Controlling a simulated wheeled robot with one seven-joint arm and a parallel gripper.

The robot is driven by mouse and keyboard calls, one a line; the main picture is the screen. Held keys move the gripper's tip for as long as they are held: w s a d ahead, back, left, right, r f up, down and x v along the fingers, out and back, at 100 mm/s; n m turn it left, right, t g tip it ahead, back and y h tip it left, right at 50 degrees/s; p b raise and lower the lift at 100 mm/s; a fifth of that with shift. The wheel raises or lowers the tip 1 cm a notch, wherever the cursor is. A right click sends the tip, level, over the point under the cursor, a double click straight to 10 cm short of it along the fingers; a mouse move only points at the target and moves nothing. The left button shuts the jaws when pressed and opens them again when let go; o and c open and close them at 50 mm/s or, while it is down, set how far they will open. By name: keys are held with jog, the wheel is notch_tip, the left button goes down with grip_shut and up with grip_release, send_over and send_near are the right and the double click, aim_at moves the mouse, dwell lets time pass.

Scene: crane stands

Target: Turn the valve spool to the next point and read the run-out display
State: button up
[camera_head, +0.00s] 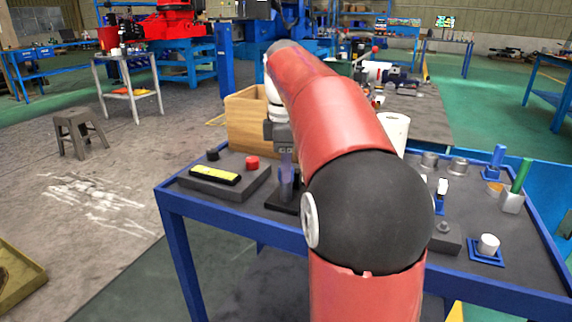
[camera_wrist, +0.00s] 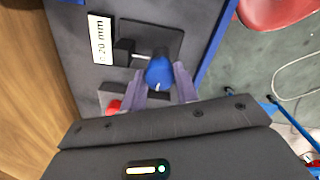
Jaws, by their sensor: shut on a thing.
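My gripper (camera_wrist: 165,88) is shut on a round blue knob (camera_wrist: 159,72) with a small white mark, a finger on each side of it. A thin silver rod (camera_wrist: 140,56) joins the knob to a black fixture on a dark plate (camera_wrist: 152,28); I take this to be the valve spool's stand. In the head view my gripper (camera_head: 287,182) points down at the stand's black base (camera_head: 281,204), and my arm hides much of it. The lit yellow display (camera_head: 215,174) is on a grey box left of it; its figures are too small to read.
The grey box (camera_head: 222,190) also bears a red button (camera_head: 252,162) and a black knob (camera_head: 212,154). A wooden crate (camera_head: 247,122) stands behind. A white block (camera_head: 488,244) and small holders stand at the right of the blue-edged table (camera_head: 200,207).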

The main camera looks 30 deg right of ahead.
jog(key=shift+n, duration=0.3)
jog(key=o, duration=1)
jog(key=shift+r, duration=3.9)
jog(key=shift+s+a, duration=0.1)
